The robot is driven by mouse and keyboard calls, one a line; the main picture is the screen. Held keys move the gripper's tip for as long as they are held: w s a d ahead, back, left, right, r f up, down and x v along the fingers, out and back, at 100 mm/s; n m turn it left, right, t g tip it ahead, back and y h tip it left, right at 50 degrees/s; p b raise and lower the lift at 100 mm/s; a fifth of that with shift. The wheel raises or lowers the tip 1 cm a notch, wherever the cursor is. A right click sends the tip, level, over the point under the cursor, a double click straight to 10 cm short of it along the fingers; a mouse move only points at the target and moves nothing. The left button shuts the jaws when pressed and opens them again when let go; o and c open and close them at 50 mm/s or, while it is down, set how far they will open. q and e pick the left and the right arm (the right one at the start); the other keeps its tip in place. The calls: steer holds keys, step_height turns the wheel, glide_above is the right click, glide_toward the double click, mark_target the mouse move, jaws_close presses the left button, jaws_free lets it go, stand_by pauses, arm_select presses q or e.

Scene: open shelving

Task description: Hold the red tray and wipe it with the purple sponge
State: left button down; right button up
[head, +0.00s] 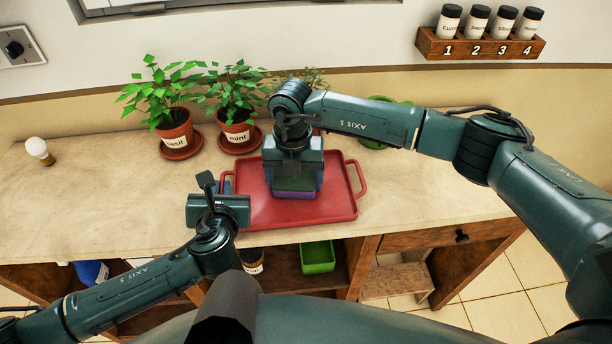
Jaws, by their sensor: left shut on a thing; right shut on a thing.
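The red tray (341,203) lies on the wooden counter, with a raised handle at its right end. My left gripper (226,186) is at the tray's left end, shut on the left handle, which is mostly hidden behind it. The purple sponge (296,194) has a dark green top and is over the middle of the tray. My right gripper (295,175) points down from above and is shut on the sponge. The sponge appears to be on the tray surface, but I cannot tell whether it touches.
Potted plants labelled basil (174,130) and mint (237,130) stand behind the tray. A green bin (318,257) sits on the shelf below. A numbered spice rack (480,46) hangs on the wall. The counter's right side is clear.

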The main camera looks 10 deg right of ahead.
mark_target(278, 180)
steer(key=shift+a+f, duration=0.2)
steer(key=shift+a, duration=0.75)
steer(key=shift+w+a+r, duration=0.1)
steer(key=shift+a+r, duration=0.05)
steer(key=shift+a, duration=1.35)
arm_select(q)
steer(key=shift+d, duration=0.1)
arm_select(e)
steer(key=shift+w+a, duration=0.1)
steer(key=shift+a, duration=0.25)
steer(key=shift+w+d, duration=0.1)
steer(key=shift+w, duration=0.7)
steer(key=shift+w+d, duration=0.1)
steer(key=shift+w, duration=0.2)
steer(key=shift+s+d, duration=0.2)
steer(key=shift+d, duration=1.5)
steer(key=shift+s+d, duration=0.15)
steer(key=shift+d, duration=1.5)
steer(key=shift+s+d, duration=0.2)
steer(key=shift+d, duration=1.5)
steer(key=shift+w+a, duration=0.15)
steer(key=shift+a, duration=1.55)
steer(key=shift+w+a, duration=0.15)
steer(key=shift+a, duration=1.5)
steer(key=shift+w+a, duration=0.15)
steer(key=shift+a, duration=1.55)
steer(key=shift+a+r, duration=0.1)
steer(key=shift+r, duration=0.05)
step_height(278, 180, up, 8)
